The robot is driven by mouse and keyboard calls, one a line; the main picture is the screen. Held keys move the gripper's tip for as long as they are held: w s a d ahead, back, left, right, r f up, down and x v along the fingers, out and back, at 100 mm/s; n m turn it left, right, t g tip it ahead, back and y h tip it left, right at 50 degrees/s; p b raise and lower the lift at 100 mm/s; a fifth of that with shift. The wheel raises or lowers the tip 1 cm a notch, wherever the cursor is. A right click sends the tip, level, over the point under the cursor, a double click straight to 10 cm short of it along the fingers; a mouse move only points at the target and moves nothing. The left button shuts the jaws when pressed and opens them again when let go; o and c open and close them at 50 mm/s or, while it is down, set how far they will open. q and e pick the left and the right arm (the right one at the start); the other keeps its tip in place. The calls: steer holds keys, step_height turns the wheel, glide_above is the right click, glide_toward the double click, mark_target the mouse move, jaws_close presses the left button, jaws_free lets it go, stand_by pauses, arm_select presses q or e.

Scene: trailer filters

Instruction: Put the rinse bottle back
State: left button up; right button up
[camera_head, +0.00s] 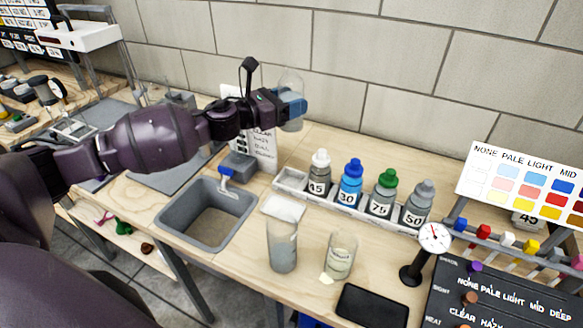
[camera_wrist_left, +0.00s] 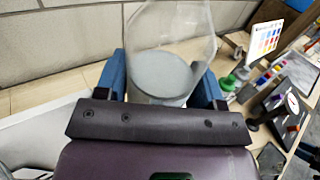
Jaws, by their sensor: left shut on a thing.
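My left gripper (camera_head: 291,105) is shut on a clear bottle, likely the rinse bottle (camera_head: 291,80), and holds it up in front of the wall, above the back of the bench. In the left wrist view the bottle (camera_wrist_left: 168,35) stands between the two blue fingers, with a grey round area inside it. A light rack (camera_head: 345,206) stands below and to the right. Its leftmost slot (camera_head: 291,178) is empty; the others hold bottles marked 45 (camera_head: 318,180), 30 (camera_head: 350,184), 75 (camera_head: 383,195) and 50 (camera_head: 417,206). My right gripper is not in view.
A grey sink (camera_head: 206,210) is set in the bench at left, with a labelled board (camera_head: 262,148) behind it. A clear cylinder (camera_head: 282,246), a beaker (camera_head: 340,255) and a black pad (camera_head: 371,306) stand in front of the rack. A dial gauge (camera_head: 434,237) and colour chart (camera_head: 525,180) are at right.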

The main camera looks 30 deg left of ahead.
arm_select(q)
step_height(320, 180, down, 19)
steer(key=b, duration=0.4)
steer(key=shift+r, duration=0.1)
steer(key=shift+f, duration=0.35)
steer(key=shift+r, duration=0.1)
steer(key=shift+f, duration=0.25)
steer(key=o, duration=0.9)
steer(key=shift+r, duration=0.1)
